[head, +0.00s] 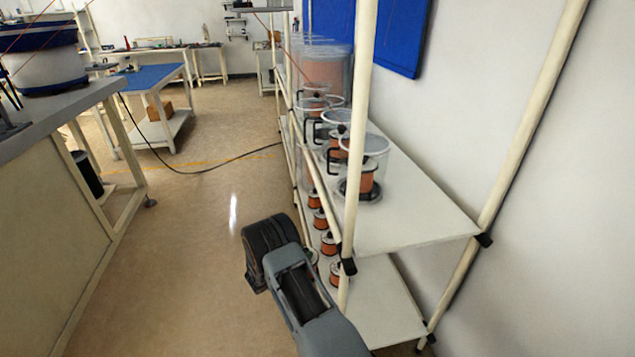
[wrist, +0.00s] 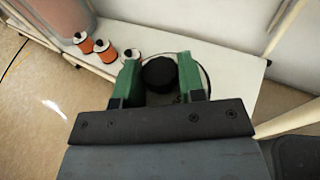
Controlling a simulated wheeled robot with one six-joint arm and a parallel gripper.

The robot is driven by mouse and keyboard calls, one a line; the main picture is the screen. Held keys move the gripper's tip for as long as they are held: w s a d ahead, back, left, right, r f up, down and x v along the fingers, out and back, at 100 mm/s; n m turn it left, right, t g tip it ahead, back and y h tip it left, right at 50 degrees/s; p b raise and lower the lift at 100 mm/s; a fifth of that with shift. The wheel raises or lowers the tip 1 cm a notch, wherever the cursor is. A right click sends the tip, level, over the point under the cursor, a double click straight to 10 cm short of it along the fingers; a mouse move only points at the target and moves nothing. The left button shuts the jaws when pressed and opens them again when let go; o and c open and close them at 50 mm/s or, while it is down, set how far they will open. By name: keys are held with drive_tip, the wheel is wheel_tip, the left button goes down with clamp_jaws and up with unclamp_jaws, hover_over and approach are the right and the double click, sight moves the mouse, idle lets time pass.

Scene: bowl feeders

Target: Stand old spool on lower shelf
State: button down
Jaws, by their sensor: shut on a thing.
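In the wrist view my gripper (wrist: 159,68) has its two green fingers shut on a dark round thing, which I take to be the old spool (wrist: 159,75). I see it from above, over a pale shelf board that looks like the lower shelf (wrist: 228,72). A thin dark curved edge shows to the right of the fingers. The underside of the held thing is hidden, so I cannot tell whether it touches the board. In the head view my arm hides the gripper and the old spool; the lower shelf (head: 378,300) shows below the upper one.
Several copper spools (wrist: 103,50) stand in a row on the lower shelf, left of my gripper. The upper shelf (head: 415,215) carries clear bowls and a spool (head: 366,180). A cream rack post (head: 358,130) stands close to my arm. The shelf's near right part is bare.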

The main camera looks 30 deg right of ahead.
drive_tip(key=d+f+m+g+b, duration=0.1)
drive_tip(key=d+f+g+b, duration=0.1)
drive_tip(key=d+f+b, duration=0.45)
drive_tip(key=d+f+m+g+b, duration=0.1)
drive_tip(key=d+f+b, duration=0.15)
drive_tip(key=f, duration=0.65)
drive_tip(key=s+d+f+b, duration=0.5)
drive_tip(key=s+f, duration=0.7)
drive_tip(key=s, duration=0.1)
drive_tip(key=shift+s+d+f, duration=0.2)
drive_tip(key=shift+f, duration=0.2)
drive_tip(key=c, duration=0.7)
unclamp_jaws()
drive_tip(key=shift+f, duration=0.1)
